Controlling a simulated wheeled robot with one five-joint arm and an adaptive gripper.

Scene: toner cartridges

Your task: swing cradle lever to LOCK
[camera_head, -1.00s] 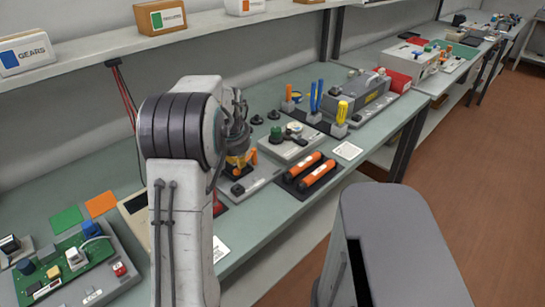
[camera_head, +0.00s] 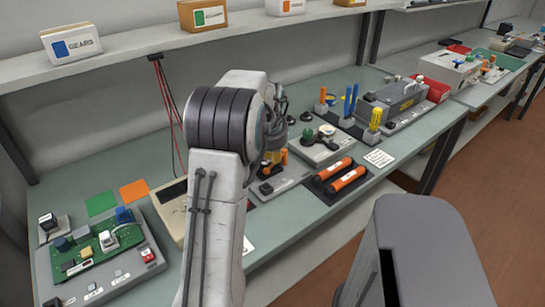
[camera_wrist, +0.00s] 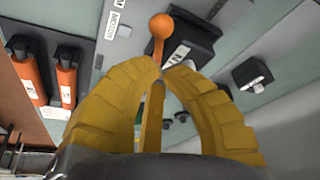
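The lever with an orange ball knob (camera_wrist: 161,25) is at the top centre of the wrist view, just beyond my fingertips. Its stem runs down toward the tips beside a dark block (camera_wrist: 184,40) with a white label. The grey cradle base (camera_head: 287,181) shows behind my arm in the head view, with an orange upright part (camera_head: 284,157) on it. My gripper (camera_wrist: 164,68) has yellow fingers with tips drawn nearly together. Whether the stem is between them is hidden. My arm hides part of the cradle in the head view. I cannot read a LOCK mark.
Two orange cartridges (camera_head: 335,168) lie on a dark mat right of the cradle. A grey station with a green knob (camera_head: 308,134) stands behind them. A circuit board fixture (camera_head: 95,255) is at left. A shelf (camera_head: 130,43) runs along the wall above the bench.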

